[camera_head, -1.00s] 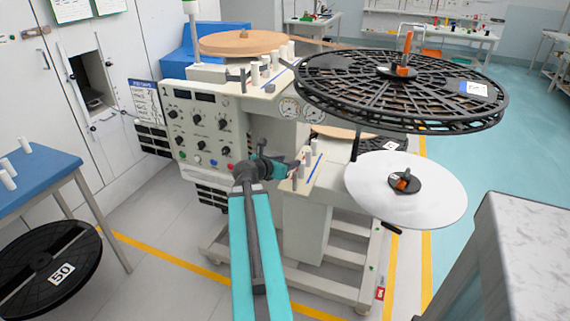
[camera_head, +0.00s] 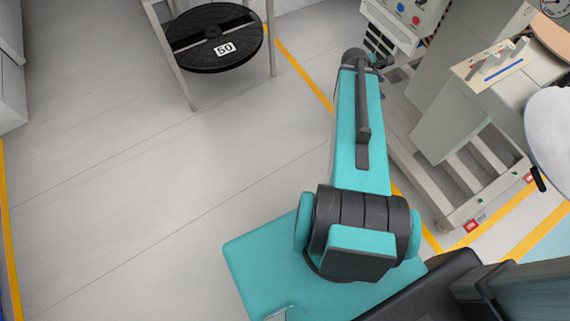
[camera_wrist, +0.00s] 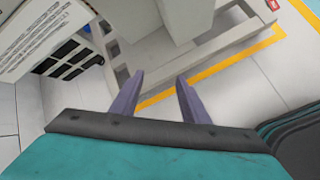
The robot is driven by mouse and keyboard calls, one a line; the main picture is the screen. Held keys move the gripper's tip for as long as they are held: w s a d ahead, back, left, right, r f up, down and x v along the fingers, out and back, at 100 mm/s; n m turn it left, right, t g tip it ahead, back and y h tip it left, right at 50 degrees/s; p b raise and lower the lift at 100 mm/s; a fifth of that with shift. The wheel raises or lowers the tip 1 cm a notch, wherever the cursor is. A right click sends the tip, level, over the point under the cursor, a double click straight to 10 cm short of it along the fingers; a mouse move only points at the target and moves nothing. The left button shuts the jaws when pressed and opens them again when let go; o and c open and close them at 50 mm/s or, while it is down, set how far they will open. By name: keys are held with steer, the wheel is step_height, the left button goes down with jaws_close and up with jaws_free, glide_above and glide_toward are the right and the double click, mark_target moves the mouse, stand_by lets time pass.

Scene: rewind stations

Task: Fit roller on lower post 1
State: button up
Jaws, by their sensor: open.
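My gripper (camera_wrist: 156,78) is open in the wrist view, with nothing between its two purple fingers. It points down past the machine's light frame toward the floor. In the head view my arm's end is beside the machine's left side, away from the lower ledge (camera_head: 476,82). That ledge carries a blue strip and several short upright pieces. I cannot tell which is lower post 1. No loose roller is visible now.
The machine's base frame (camera_head: 455,212) stands right of my arm. A white disc (camera_head: 552,130) juts in at the right edge. Grey floor (camera_head: 110,190) is free at left.

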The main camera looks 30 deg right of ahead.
steer(key=a+f+m+g+y, duration=0.1)
steer(key=a+f+m+y, duration=0.1)
steer(key=a+f, duration=0.8)
steer(key=a+f+m+y, duration=0.25)
steer(key=a+f, duration=0.35)
steer(key=a, duration=0.8)
steer(key=s+a+f+m+g+y, duration=0.1)
steer(key=s+a+f+m+g, duration=0.1)
steer(key=s+a, duration=0.5)
steer(key=s+a+f+m+g+y, duration=0.2)
steer(key=s+a+f+m, duration=0.2)
steer(key=a, duration=1.1)
steer(key=s+f, duration=0.3)
steer(key=s, duration=0.1)
steer(key=shift+s+f, duration=0.25)
steer(key=shift+s, duration=0.05)
steer(key=shift+m+y, duration=0.25)
step_height(320, 180, up, 2)
steer(key=shift+p, duration=1)
